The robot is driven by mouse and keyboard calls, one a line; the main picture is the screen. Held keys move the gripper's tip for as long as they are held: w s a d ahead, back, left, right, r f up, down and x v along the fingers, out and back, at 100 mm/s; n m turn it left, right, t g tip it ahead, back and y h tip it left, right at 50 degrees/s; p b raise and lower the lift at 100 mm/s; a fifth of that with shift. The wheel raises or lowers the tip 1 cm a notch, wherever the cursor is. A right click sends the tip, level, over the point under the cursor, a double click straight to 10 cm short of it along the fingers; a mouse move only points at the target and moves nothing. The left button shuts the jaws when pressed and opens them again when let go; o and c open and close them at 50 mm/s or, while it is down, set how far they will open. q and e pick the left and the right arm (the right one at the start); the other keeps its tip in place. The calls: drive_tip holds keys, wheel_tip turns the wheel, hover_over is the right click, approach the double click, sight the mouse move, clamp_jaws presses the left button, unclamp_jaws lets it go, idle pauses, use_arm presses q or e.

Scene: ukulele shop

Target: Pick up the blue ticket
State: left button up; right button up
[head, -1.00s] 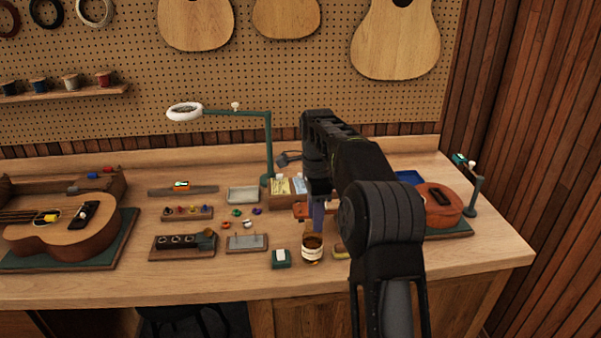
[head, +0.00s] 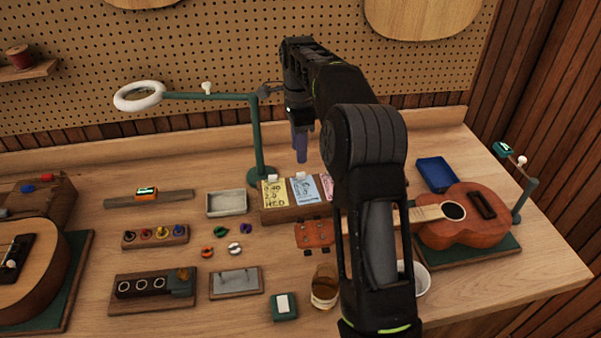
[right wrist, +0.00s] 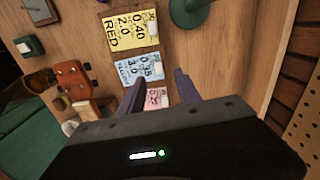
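The blue ticket (head: 304,193) stands in a wooden holder (head: 287,213), between a yellow ticket (head: 273,195) and a partly hidden pink ticket (head: 327,187). A small white piece sits at the blue ticket's top edge. My right gripper (head: 300,150) hangs above and behind the holder, fingers pointing down and empty. In the right wrist view the blue ticket (right wrist: 137,70) lies just beyond the spread fingertips (right wrist: 160,77), and the pink ticket (right wrist: 157,97) shows between the fingers. The fingers look apart from the tickets. My left gripper is not in view.
A green lamp (head: 255,140) stands close left of the holder. A wooden headstock (head: 315,233) lies in front, and a glass jar (head: 325,287) nearer the front edge. A small ukulele (head: 465,218) and a blue tray (head: 437,174) are at right.

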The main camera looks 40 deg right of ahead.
sight(301, 173)
drive_tip(key=shift+s+a+r, duration=0.15)
drive_tip(key=shift+s, duration=0.1)
drive_tip(key=shift+f, duration=1.35)
drive_tip(key=shift+w, duration=0.1)
drive_tip(key=shift+f+p, duration=0.5)
drive_tip(key=shift+p, duration=0.05)
drive_tip(key=f, duration=0.1)
drive_tip(key=f+p, duration=0.1)
drive_tip(key=f, duration=0.1)
drive_tip(key=shift+d+f, duration=0.25)
drive_tip(key=shift+f, duration=0.35)
clamp_jaws()
